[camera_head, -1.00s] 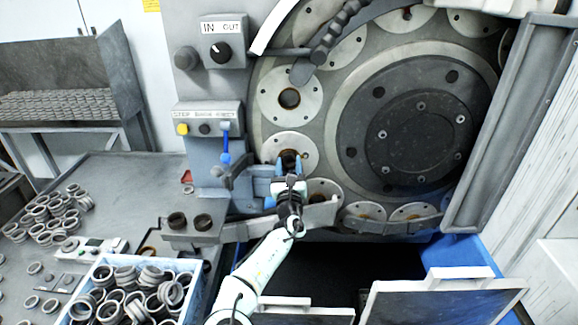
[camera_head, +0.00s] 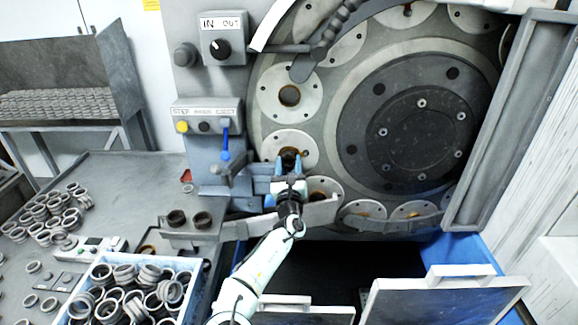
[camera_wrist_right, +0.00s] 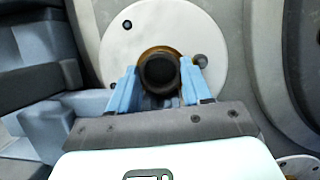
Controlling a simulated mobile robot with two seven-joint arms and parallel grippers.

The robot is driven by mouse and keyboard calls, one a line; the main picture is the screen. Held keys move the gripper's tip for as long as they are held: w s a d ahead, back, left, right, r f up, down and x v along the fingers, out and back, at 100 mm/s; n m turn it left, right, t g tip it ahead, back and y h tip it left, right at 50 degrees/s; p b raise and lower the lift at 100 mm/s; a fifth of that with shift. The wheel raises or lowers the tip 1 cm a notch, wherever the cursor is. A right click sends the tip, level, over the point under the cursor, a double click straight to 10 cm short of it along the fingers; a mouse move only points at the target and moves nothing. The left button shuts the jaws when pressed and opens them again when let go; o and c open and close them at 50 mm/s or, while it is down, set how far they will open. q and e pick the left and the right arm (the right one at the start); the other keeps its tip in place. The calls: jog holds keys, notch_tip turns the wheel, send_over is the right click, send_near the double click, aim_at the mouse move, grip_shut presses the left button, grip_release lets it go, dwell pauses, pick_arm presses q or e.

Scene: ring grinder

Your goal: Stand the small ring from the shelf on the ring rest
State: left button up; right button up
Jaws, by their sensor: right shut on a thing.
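My right gripper (camera_head: 289,164) is at the lower left part of the machine's big wheel, in front of a pale round disc (camera_head: 306,143). Its blue fingers are shut on a small dark ring (camera_wrist_right: 159,72), seen between the fingertips in the right wrist view. The ring lies at the disc's central hole; I cannot tell how deep it sits there. Two dark rings (camera_head: 177,218) stand side by side on a small metal shelf (camera_head: 184,237) left of the gripper. I cannot tell which part is the ring rest. My left gripper is not in view.
A blue bin (camera_head: 190,308) full of rings stands at the lower left. Many loose rings (camera_head: 60,215) lie on the grey table (camera_head: 125,180). A control box (camera_head: 205,124) with a blue lever (camera_head: 225,143) is close left of the gripper. Metal flaps (camera_head: 445,300) are at lower right.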

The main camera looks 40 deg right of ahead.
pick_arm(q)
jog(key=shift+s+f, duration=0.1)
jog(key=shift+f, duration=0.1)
pick_arm(e)
jog(key=shift+f, duration=0.5)
pick_arm(q)
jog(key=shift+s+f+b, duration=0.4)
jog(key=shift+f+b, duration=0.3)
jog(key=shift+b, duration=0.05)
pick_arm(e)
jog(key=shift+s+d+f, duration=0.1)
jog(key=shift+s+f, duration=0.05)
jog(key=shift+f, duration=0.3)
dwell(1.2)
dwell(0.5)
jog(key=o, duration=0.7)
jog(key=shift+o, duration=0.2)
jog(key=shift+w+d, duration=0.15)
jog(key=shift+w, duration=0.05)
jog(key=o, duration=0.8)
jog(key=shift+r, duration=0.3)
jog(key=shift+o, duration=0.2)
